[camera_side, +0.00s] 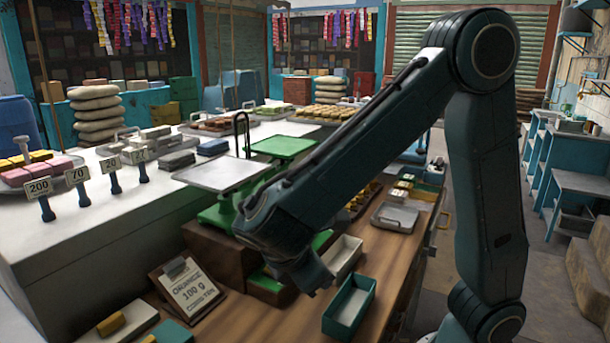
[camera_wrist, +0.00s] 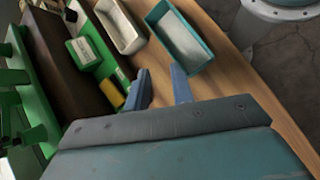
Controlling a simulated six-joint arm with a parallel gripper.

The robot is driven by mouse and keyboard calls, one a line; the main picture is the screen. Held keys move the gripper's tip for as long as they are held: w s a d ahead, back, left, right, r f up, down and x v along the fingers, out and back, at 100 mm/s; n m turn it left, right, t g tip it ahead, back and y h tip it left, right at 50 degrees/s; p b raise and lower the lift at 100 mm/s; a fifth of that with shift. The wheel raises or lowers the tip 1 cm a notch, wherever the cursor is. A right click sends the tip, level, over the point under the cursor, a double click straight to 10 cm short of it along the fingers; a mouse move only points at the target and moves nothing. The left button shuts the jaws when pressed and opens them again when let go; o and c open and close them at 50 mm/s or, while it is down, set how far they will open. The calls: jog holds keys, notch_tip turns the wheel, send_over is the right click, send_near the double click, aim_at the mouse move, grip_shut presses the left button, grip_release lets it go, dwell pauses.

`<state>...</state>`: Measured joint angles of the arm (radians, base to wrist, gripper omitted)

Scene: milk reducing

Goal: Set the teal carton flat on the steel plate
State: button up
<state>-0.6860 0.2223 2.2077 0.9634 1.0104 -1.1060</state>
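A teal open-topped box (camera_side: 362,309) with a pale inside is the thing I take for the teal carton. It stands on the wooden counter and shows in the wrist view (camera_wrist: 203,36) beyond the fingers. The steel plate (camera_side: 215,174) is the flat grey pan on the left of a green balance scale. My gripper (camera_side: 312,284) is low over the counter, left of the teal box and well below and right of the steel plate. Its two blue fingers (camera_wrist: 161,88) are apart, with nothing seen between them.
A white open box (camera_side: 344,254) stands behind the teal box. The scale's green plate (camera_side: 283,146) is right of the steel one. A price card (camera_side: 190,288) stands at the left. A metal tray (camera_side: 396,217) lies at the back right. Some wooden counter is bare.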

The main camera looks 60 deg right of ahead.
jog(key=s+d+r+m+t+y, duration=0.4)
jog(key=s+r+m+t+y, duration=0.2)
jog(key=m, duration=0.5)
jog(key=shift+s+r+m+y, duration=0.4)
jog(key=shift+s+r+y, duration=0.5)
jog(key=shift+s+r, duration=0.5)
jog(key=o, duration=1.2)
jog(key=shift+w, duration=0.1)
